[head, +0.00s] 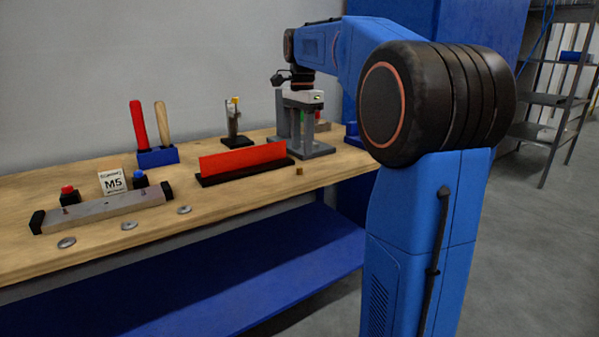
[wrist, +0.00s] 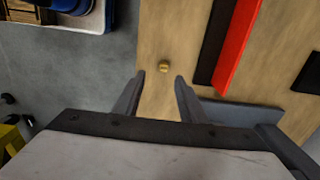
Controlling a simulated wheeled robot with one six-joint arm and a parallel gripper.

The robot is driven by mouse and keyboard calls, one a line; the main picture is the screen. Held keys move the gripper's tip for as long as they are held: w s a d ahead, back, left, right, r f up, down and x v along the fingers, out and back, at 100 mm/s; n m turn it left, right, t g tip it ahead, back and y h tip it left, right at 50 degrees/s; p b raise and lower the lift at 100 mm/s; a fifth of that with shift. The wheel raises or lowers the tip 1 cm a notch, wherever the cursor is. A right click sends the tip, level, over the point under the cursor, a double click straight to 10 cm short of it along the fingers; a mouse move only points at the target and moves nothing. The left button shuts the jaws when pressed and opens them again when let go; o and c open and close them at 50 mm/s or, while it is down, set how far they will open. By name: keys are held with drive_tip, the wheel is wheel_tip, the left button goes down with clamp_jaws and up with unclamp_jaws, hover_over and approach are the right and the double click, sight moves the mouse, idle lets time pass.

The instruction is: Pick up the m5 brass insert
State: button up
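The small brass insert (head: 299,171) sits on the wooden bench near its front edge, just right of the red bar's black base. In the wrist view the insert (wrist: 163,67) lies ahead of the fingertips, roughly centred between their lines, with nothing touching it. My gripper (wrist: 159,78) is open and empty, its two grey fingers spread apart. In the head view my gripper (head: 303,99) points down at the right part of the bench, behind the insert and in front of a grey stand; its fingers are hard to separate from that stand.
A red upright bar (head: 243,158) stands left of the insert. A grey base plate (head: 310,152) lies near my gripper. Further left are a white M5 block (head: 114,180), a metal bar (head: 105,209), several washers and a blue holder (head: 157,156) with two handles.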

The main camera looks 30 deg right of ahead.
sight(299, 167)
drive_tip(key=shift+w+a+f, duration=0.1)
drive_tip(key=shift+w+f, duration=0.1)
drive_tip(key=shift+f, duration=1.5)
drive_tip(key=shift+w+a+f, duration=0.1)
drive_tip(key=shift+w+f, duration=0.1)
drive_tip(key=shift+f, duration=1.5)
clamp_jaws()
